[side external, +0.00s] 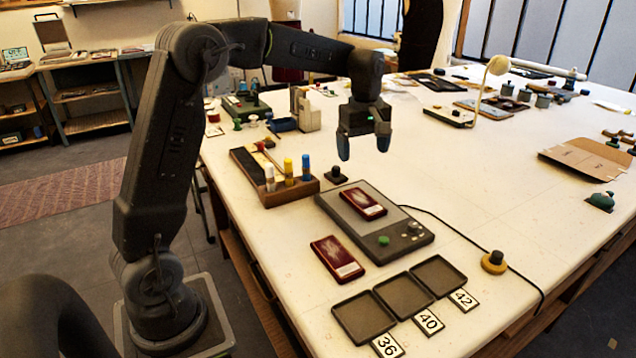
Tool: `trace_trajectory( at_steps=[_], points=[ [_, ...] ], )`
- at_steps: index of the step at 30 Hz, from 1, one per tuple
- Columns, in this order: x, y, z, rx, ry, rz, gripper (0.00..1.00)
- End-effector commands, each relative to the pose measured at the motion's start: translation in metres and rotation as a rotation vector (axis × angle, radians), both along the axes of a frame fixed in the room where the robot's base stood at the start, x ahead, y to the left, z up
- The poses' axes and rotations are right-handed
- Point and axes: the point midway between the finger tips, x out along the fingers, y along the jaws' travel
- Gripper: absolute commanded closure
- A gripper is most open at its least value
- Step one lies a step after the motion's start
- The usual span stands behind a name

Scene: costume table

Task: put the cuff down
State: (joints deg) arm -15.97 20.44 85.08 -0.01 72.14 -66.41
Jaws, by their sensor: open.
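Two dark red flat pieces with pale printed patches are in view, and either may be the cuff. One red piece (362,203) lies flat on the plate of a grey device (408,226). The other red piece (337,259) lies flat on the table, in front of the device and apart from it. My gripper (364,149) is open and empty, pointing down. It hangs in the air above the back of the device, clear of both red pieces.
Three empty dark trays (383,306) stand in a row, with cards 36 (386,345), 40 (429,321) and 42 (463,300) before them. A wooden rack (289,192) with bottles stands left of the device. A black cable crosses the table past a yellow-based knob (493,263).

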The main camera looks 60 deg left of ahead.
Motion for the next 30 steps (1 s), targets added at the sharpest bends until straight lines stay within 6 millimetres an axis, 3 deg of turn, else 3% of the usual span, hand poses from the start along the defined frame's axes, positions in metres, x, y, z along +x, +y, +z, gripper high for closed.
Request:
trace_trajectory(
  at_steps=[3,9,13,18,24,30],
  points=[
    [-0.036,-0.03,0.028,0.031,-0.068,-0.21,0.11],
    [-0.111,-0.076,0.05,0.112,-0.18,-0.621,0.11],
    [-0.162,-0.099,0.05,0.184,-0.249,-0.883,0.11],
    [-0.217,-0.119,0.034,0.283,-0.32,-1.178,0.11],
    [-0.249,-0.128,0.016,0.359,-0.359,-1.368,0.11],
    [-0.254,-0.129,0.012,0.373,-0.364,-1.405,0.11]
  ],
)
